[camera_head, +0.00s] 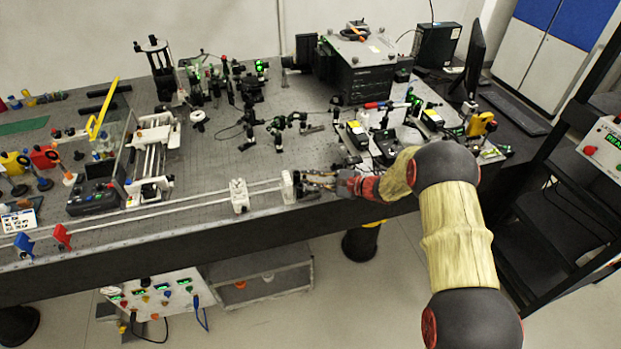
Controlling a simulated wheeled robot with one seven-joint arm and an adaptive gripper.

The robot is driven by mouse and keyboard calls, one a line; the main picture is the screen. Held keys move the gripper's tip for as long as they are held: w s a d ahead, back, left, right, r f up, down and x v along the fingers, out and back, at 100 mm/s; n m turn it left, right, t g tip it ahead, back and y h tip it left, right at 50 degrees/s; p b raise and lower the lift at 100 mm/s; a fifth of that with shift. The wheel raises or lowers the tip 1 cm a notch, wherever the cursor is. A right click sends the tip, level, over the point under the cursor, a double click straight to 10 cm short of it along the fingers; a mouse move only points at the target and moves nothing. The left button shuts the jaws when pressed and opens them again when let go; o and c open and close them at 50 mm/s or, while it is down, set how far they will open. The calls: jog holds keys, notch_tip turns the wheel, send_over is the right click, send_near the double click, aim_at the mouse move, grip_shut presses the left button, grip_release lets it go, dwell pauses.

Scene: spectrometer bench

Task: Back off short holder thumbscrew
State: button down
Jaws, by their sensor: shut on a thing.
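Two white holders stand on a pair of long pale rails (190,205) along the bench's front edge. The left white holder (239,196) stands clear of my arm. My gripper (303,181) reaches in from the right, low over the bench, with its fingers at the right side of the right white holder (288,187). It is shut on a small part there, which appears to be the thumbscrew. The thumbscrew itself is hidden by the fingers and too small to make out. I cannot tell which holder is the short one.
A blue clip (24,244) and a red clip (62,236) stand at the rails' left end. A white rail stage (152,155) is behind them.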

jog(key=shift+f+b, duration=0.2)
jog(key=shift+b, duration=0.65)
jog(key=shift+f+n+t+b, duration=0.1)
jog(key=shift+n+t+b, duration=0.25)
jog(key=shift+b, duration=0.2)
jog(key=n+b, duration=0.1)
jog(key=b, duration=0.2)
jog(key=n+b, duration=0.1)
jog(key=b, duration=0.2)
jog(key=shift+s+f+t+y+b, duration=0.1)
jog(key=shift+f+t+y+b, duration=0.1)
jog(key=shift+t+y+b, duration=0.15)
jog(key=n+b, duration=0.1)
jog(key=b, duration=0.2)
jog(key=shift+n+t+b, duration=0.25)
jog(key=shift+t+b, duration=0.1)
jog(key=shift+t, duration=0.05)
jog(key=shift+r+n+b, duration=0.15)
jog(key=shift+n+b, duration=0.15)
jog(key=shift+b, duration=0.15)
jog(key=c, duration=1.8)
grip_release()
jog(key=shift+s, duration=0.1)
